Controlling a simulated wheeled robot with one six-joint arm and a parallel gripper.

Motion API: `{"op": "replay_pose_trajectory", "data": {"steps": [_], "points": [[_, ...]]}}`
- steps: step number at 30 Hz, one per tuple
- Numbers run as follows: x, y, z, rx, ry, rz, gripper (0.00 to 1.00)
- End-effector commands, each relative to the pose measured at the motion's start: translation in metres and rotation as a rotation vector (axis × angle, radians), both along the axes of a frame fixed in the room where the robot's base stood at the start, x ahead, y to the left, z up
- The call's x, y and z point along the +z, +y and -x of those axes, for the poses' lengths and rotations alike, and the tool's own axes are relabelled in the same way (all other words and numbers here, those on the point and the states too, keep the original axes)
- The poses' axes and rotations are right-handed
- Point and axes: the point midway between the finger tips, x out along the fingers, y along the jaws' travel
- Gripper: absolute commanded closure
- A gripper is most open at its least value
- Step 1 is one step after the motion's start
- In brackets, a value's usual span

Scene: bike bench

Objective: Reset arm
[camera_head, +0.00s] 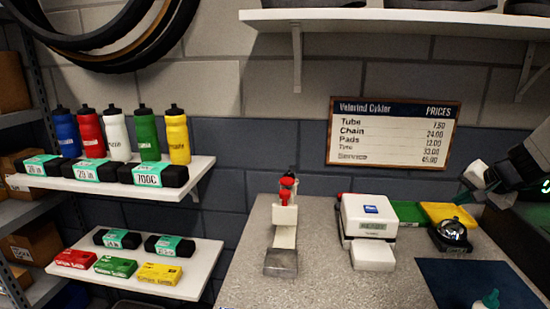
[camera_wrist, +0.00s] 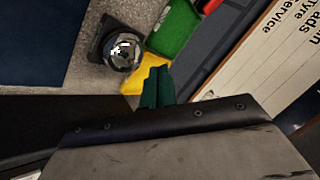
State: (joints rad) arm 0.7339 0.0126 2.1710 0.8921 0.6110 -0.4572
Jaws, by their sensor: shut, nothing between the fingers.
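My gripper (camera_head: 472,180) is at the right of the head view, in the air near the wall and above the right part of the counter. Its dark green fingers also show in the wrist view (camera_wrist: 156,86), close together and empty. In the wrist view they overlap the yellow bin (camera_wrist: 132,87). A silver bell on a black base (camera_head: 454,234) stands on the counter below my gripper. It also shows in the wrist view (camera_wrist: 122,48).
The counter (camera_head: 320,265) holds a white box-shaped device (camera_head: 369,217), a stand with red tops (camera_head: 285,225), a green bin (camera_head: 408,212) and a dark blue mat (camera_head: 460,280). A price board (camera_head: 393,134) hangs behind. Shelves at left hold several bottles and boxes.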

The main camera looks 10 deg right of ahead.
Motion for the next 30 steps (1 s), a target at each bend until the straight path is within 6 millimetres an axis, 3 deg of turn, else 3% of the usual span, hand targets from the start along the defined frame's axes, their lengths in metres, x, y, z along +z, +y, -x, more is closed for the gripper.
{"op": "replay_pose_trajectory", "data": {"steps": [5,9,12,15,19,23,30], "points": [[-0.004,0.097,0.054,0.216,0.194,-0.064,1.0],[0.0,0.174,0.116,0.41,0.376,-0.026,1.0],[0.003,0.213,0.165,0.531,0.495,0.048,1.0],[0.005,0.237,0.209,0.633,0.582,0.15,1.0],[0.009,0.253,0.248,0.746,0.618,0.288,1.0],[0.015,0.267,0.26,0.827,0.568,0.375,1.0],[0.021,0.277,0.261,0.869,0.53,0.401,1.0]]}}
